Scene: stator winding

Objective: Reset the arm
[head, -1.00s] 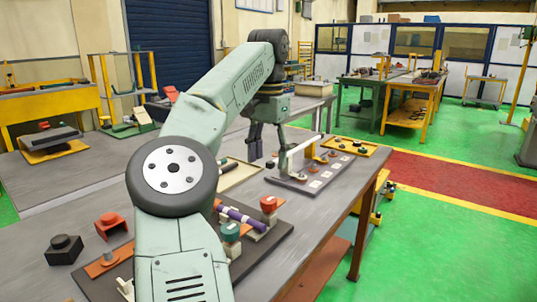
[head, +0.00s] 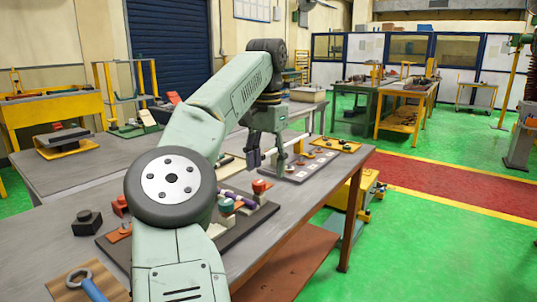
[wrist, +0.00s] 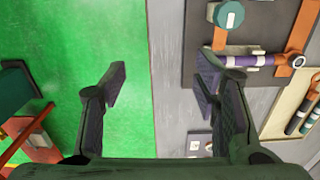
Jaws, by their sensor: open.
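My gripper (head: 266,160) hangs from my arm above the workbench (head: 310,197) in the head view, pointing down, near the grey plate with white squares (head: 287,180). In the wrist view my gripper (wrist: 163,85) has its two fingers wide apart with nothing between them. They straddle the bench edge, with green floor under the left finger and grey bench top under the right one. A dark board (wrist: 197,62) with a purple and white rod (wrist: 258,60) lies to the right, below the fingers. My arm hides part of the board in the head view.
A yellow tray (head: 345,146) sits at the far end of the bench. A black block (head: 87,222) and a wrench (head: 93,287) lie at its near left. Open green floor (head: 430,240) lies to the right. A yellow cart (head: 372,190) stands beside the bench.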

